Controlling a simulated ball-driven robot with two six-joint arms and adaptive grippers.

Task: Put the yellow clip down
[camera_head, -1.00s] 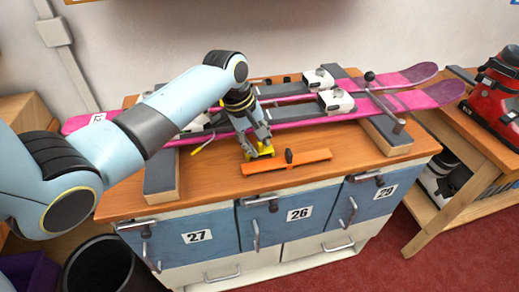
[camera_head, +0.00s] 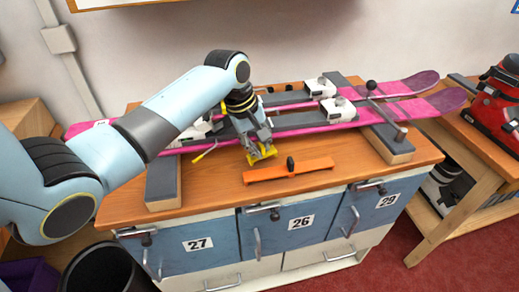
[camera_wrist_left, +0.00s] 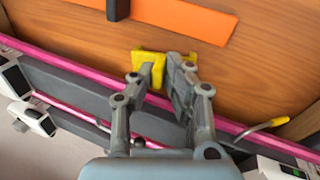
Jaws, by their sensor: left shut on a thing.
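My left gripper (camera_head: 261,146) reaches over the wooden bench top, pointing down, just behind the orange bar. It is shut on the yellow clip (camera_head: 263,155), which shows at its fingertips. In the left wrist view the yellow clip (camera_wrist_left: 148,66) shows at and between the fingertips of my left gripper (camera_wrist_left: 166,80), over bare wood between the orange bar and the pink ski. The fingers hide part of it. I cannot tell whether the clip touches the wood. My right gripper is not in view.
The orange bar (camera_head: 310,166) with a dark knob lies in front. Pink skis (camera_head: 440,100) with white bindings rest on grey-topped blocks (camera_head: 389,146) behind. A thin yellow-ended piece (camera_head: 204,154) sticks out by the near ski. Bare bench top (camera_head: 212,180) lies left of the bar.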

